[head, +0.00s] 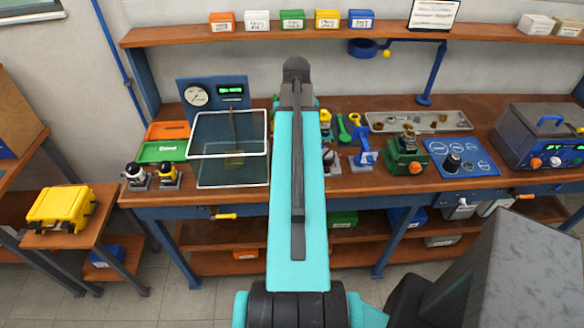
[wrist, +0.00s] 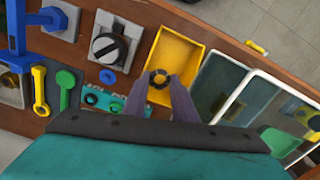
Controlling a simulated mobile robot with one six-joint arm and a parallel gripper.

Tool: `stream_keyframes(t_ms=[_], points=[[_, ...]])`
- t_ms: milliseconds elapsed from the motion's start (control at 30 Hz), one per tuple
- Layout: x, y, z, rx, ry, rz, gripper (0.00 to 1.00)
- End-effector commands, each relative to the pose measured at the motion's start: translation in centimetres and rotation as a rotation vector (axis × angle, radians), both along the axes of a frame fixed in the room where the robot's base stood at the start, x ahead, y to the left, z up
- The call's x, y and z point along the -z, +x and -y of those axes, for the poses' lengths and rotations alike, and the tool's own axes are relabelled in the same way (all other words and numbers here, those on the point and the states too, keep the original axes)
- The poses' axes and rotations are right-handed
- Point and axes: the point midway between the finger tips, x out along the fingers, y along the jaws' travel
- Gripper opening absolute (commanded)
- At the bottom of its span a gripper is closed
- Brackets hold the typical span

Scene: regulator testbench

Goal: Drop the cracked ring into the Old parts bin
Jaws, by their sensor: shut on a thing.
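In the wrist view, my gripper (wrist: 160,82) is shut on a small dark ring (wrist: 158,72) held at its fingertips. Any crack is too small to see. The ring appears over an open yellow bin (wrist: 181,49), apparently empty; their height gap cannot be judged. No label shows on this bin, so I cannot tell whether it is the Old parts bin. In the head view, my arm hides the gripper, the ring and this bin.
A clear-walled box (head: 228,134) stands beside the orange tray (head: 167,130) and green tray (head: 163,151). In the wrist view, a grey block with a knob (wrist: 108,47) and a teal plate (wrist: 98,98) flank the bin. Wrenches (wrist: 64,85) lie farther left.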

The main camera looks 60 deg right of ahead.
Motion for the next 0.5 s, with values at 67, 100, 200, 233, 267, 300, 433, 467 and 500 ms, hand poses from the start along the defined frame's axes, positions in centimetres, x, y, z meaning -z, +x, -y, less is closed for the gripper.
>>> stream_keyframes(t_ms=[67, 100, 200, 233, 267, 300, 433, 467, 500], points=[[1.0, 0.0, 0.0, 0.0, 0.0, 0.0, 0.09], [1.3, 0.0, 0.0, 0.0, 0.0, 0.0, 0.09], [1.7, 0.0, 0.0, -0.001, -0.001, 0.001, 0.09], [1.8, 0.0, 0.0, -0.001, -0.001, 0.001, 0.09], [1.9, 0.0, 0.0, -0.001, -0.001, 0.001, 0.09], [2.0, 0.0, 0.0, -0.001, -0.001, 0.001, 0.09], [2.1, 0.1, 0.0, -0.001, -0.001, 0.001, 0.09], [2.1, 0.1, 0.0, -0.001, -0.001, 0.001, 0.09], [2.0, 0.1, 0.0, -0.001, -0.001, 0.001, 0.09]])
